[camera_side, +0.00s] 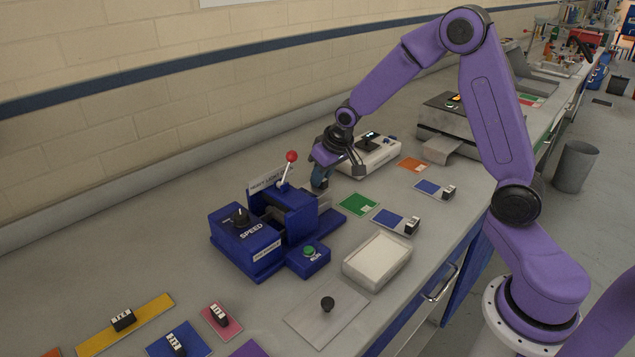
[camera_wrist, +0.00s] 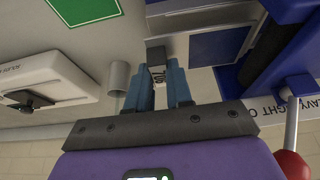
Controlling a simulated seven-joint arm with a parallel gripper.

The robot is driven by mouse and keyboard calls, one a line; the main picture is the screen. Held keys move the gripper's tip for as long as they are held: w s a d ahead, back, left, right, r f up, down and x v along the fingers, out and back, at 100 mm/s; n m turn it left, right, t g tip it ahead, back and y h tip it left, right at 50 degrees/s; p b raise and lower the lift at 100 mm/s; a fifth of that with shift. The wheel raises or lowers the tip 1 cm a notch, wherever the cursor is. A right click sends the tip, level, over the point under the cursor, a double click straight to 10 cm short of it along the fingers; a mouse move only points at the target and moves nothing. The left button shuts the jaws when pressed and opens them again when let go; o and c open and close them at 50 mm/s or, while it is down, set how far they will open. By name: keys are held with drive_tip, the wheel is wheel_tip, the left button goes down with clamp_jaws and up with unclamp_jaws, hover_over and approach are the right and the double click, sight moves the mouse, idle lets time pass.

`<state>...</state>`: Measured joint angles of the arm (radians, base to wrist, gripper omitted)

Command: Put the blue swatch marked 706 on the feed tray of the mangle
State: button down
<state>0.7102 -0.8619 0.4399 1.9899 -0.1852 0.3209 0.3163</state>
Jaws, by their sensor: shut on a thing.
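My gripper (camera_side: 320,182) is low behind the blue mangle (camera_side: 262,232), on its far right side. In the wrist view my blue fingers (camera_wrist: 160,86) are shut on a small dark block (camera_wrist: 155,55) with a white label, whose number I cannot read. A dark blue square (camera_wrist: 216,47) lies just right of the fingers; I cannot tell whether it is the held swatch or part of the mangle. In the side view the held block is hidden by the fingers. Blue swatches with black tag blocks lie on the bench (camera_side: 388,219) and farther back (camera_side: 428,187).
The red-knobbed lever (camera_side: 290,157) stands close left of my gripper. A white device (camera_side: 370,155) is behind it. A green swatch (camera_side: 358,204), a shallow white tray (camera_side: 377,261) and a knobbed metal plate (camera_side: 328,312) lie to the right and front.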

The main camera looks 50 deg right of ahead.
drive_tip(key=shift+a+f, duration=0.7)
drive_tip(key=shift+f, duration=0.05)
drive_tip(key=shift+f, duration=0.15)
drive_tip(key=c, duration=1)
unclamp_jaws()
drive_tip(key=v, duration=1.2)
drive_tip(key=s+a+n+g, duration=0.1)
drive_tip(key=s+n, duration=0.3)
drive_tip(key=s, duration=0.6)
drive_tip(key=s+a+f+n+g, duration=0.1)
drive_tip(key=s+a+n, duration=0.3)
drive_tip(key=s, duration=0.6)
drive_tip(key=s+a+f+n+g, duration=0.1)
drive_tip(key=s+n, duration=0.3)
drive_tip(key=s, duration=0.6)
drive_tip(key=shift+s+a+f+n+g, duration=0.2)
drive_tip(key=shift+s+a+n+g, duration=0.15)
drive_tip(key=shift+a+g, duration=0.35)
